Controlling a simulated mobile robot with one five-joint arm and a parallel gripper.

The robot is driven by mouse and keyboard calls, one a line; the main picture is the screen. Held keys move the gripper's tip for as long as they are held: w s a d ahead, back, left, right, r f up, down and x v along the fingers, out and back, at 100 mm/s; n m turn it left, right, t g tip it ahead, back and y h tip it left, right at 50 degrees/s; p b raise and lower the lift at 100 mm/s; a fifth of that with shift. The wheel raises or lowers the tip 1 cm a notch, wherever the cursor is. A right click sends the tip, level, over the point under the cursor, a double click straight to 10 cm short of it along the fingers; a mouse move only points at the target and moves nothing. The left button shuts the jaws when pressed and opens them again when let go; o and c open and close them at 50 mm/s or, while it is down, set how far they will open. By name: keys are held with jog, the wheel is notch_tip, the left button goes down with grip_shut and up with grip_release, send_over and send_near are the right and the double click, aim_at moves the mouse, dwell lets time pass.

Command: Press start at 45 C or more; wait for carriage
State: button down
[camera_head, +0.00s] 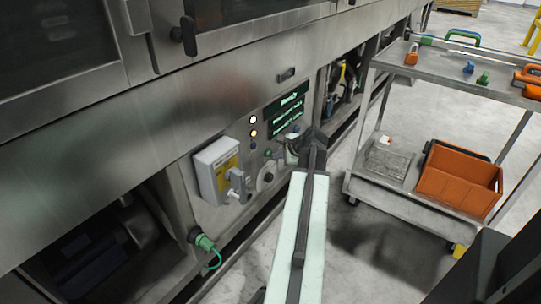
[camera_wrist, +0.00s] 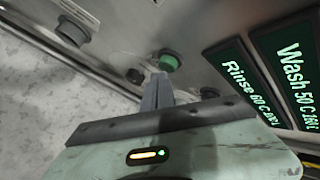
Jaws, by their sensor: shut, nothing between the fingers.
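The control panel display (camera_head: 287,108) on the washer front is lit and its top line reads "Ready". In the wrist view a display strip (camera_wrist: 293,65) reads "Wash 50 C", and another strip (camera_wrist: 245,85) reads "Rinse 60 C"; the text after these is unclear. A green button (camera_wrist: 168,62) sits on the panel just beyond my fingertips; it also shows small in the head view (camera_head: 267,153). My gripper (camera_wrist: 157,82) is shut and empty, pointing at the panel close to the green button. Whether it touches the button is unclear. No carriage can be made out.
A grey isolator box (camera_head: 216,170) with a yellow label is left of the panel. A green connector (camera_head: 205,243) sticks out lower down. A metal cart (camera_head: 480,80) with tools stands to the right, an orange bin (camera_head: 458,180) on its lower shelf. Floor between is clear.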

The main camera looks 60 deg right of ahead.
jog(key=shift+w, duration=0.5)
jog(key=shift+s, duration=0.15)
dwell(0.4)
jog(key=shift+s, duration=0.85)
jog(key=shift+s, duration=0.1)
jog(key=s, duration=0.4)
jog(key=shift+s, duration=0.4)
